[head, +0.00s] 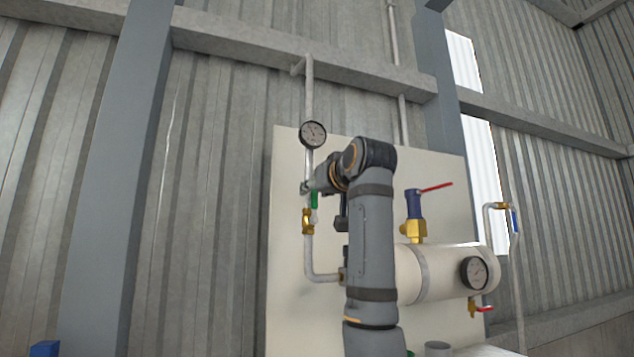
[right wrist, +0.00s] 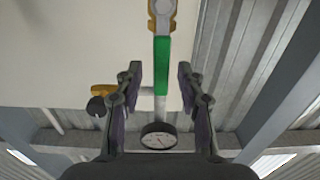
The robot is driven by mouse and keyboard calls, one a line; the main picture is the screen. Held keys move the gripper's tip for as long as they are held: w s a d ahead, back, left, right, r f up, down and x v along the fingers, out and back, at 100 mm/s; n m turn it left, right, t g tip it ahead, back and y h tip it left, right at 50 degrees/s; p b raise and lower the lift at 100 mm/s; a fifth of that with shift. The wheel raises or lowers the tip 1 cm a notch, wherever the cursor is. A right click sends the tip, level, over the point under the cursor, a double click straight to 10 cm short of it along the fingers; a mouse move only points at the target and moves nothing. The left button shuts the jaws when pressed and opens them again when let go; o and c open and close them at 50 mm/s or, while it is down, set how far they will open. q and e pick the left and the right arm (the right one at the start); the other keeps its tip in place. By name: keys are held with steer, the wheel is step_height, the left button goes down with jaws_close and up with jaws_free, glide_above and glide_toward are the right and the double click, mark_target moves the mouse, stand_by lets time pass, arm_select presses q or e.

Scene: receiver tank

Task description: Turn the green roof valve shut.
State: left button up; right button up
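The green valve lever (head: 314,200) sits on a brass valve body (head: 308,222) on the vertical pipe left of the tank. In the right wrist view the green lever (right wrist: 162,66) lies lengthwise along the pipe. My right gripper (right wrist: 160,72) is open, one finger on each side of the lever in the picture, with visible gaps on both sides. How deep the lever sits between the fingers is hard to tell. In the head view my right gripper (head: 309,187) is small and partly hidden at the lever's upper end. My left gripper is not in view.
A round gauge (head: 313,134) is on the pipe just above my gripper. A pale tank (head: 450,270) bears a second gauge (head: 474,272) and a blue and brass valve with a red lever (head: 437,187). A pale panel (head: 285,240) is behind. Steel posts (head: 120,180) stand left and right.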

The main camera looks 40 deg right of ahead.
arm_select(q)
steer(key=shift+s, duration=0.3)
arm_select(e)
steer(key=shift+a, duration=0.15)
steer(key=shift+c, duration=0.3)
jaws_close()
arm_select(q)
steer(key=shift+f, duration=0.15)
arm_select(e)
steer(key=shift+s, duration=0.1)
